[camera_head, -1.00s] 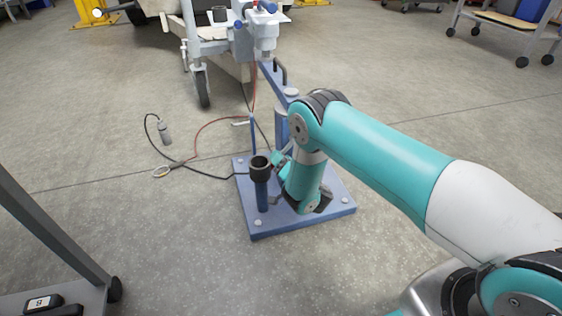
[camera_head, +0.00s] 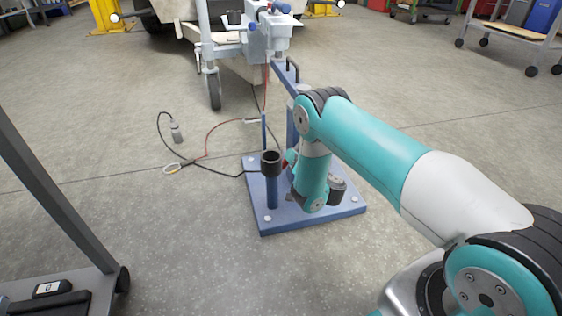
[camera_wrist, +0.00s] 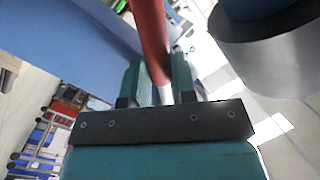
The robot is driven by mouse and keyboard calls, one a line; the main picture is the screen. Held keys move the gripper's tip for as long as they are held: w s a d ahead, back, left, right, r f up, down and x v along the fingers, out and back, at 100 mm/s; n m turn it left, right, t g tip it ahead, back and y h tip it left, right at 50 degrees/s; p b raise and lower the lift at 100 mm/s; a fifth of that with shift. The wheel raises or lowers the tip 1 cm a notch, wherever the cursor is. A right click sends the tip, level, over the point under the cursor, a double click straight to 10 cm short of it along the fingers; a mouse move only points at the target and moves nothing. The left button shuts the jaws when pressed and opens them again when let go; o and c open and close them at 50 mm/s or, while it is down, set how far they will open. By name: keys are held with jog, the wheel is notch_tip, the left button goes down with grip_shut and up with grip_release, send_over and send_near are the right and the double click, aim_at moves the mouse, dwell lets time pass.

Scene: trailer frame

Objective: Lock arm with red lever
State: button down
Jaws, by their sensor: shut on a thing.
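The red lever (camera_wrist: 150,35) runs down between the two fingers of my gripper (camera_wrist: 160,82) in the wrist view, with its pale end showing near the palm. The gripper is shut on the lever. In the head view a small bit of the red lever (camera_head: 286,163) shows beside my wrist; most of it is hidden. The lock arm (camera_head: 288,82) is the blue bar at the top of the blue stand, reaching toward the trailer's hitch end. My forearm and wrist cover part of the stand's post.
The stand's base plate (camera_head: 268,222) lies on the floor, with a short post and black cup (camera_head: 270,160) at its left. Cables with a grey plug (camera_head: 176,132) lie to the left. The trailer's jockey wheel (camera_head: 214,90) stands behind.

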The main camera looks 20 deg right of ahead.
jog(key=c, duration=1.2)
grip_release()
jog(key=shift+d, duration=0.1)
jog(key=s+d+r+p, duration=0.1)
jog(key=s+d+p, duration=0.1)
jog(key=s+p, duration=1.5)
jog(key=p, duration=0.6)
jog(key=shift+s+f, duration=0.1)
jog(key=shift+s, duration=0.05)
